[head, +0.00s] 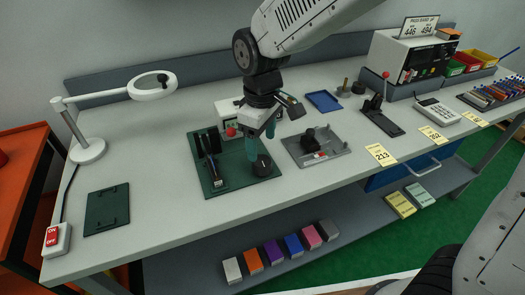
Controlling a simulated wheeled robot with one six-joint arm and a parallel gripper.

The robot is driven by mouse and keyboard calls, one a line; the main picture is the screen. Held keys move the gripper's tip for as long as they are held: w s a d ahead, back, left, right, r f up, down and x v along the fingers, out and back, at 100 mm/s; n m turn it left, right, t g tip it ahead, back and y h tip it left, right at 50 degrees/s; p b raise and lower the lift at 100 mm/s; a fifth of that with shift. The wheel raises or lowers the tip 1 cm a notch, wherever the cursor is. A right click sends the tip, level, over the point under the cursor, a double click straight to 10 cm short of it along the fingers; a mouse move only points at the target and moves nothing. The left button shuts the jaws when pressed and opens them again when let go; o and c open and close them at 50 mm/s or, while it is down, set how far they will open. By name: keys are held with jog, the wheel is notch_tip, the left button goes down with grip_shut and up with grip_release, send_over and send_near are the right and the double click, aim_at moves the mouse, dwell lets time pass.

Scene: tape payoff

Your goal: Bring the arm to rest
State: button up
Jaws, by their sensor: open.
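My gripper (261,148) hangs at the end of my arm, pointing down over the dark green plate (236,185) near the middle of the bench. Its two teal fingers stand apart, and I see nothing between them. A black round knob-like piece (262,166) stands on the plate just below and beside the fingertips. I cannot tell whether a finger touches it. A black upright holder (211,148) stands on the plate's left side. A small white box with a red button (231,132) is behind, partly hidden by my gripper.
A grey tray (335,156) with a black part lies right of the plate. A magnifier lamp (90,148) and a dark green mat (107,211) are at left. A black lever tool (375,118), calculator (437,110) and white machine (405,55) stand at right. Bare bench lies between mat and plate.

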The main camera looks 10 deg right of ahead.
jog(key=shift+r, duration=0.7)
jog(key=s+d+r+m, duration=0.4)
jog(key=s+d+m, duration=0.1)
jog(key=s+d, duration=0.5)
jog(key=s+d+r+m+t, duration=0.1)
jog(key=s+d+r+m, duration=0.3)
jog(key=s+d, duration=0.5)
jog(key=shift+s+d+r+m, duration=0.4)
jog(key=shift+d+m, duration=0.6)
jog(key=shift+d, duration=0.15)
dwell(0.8)
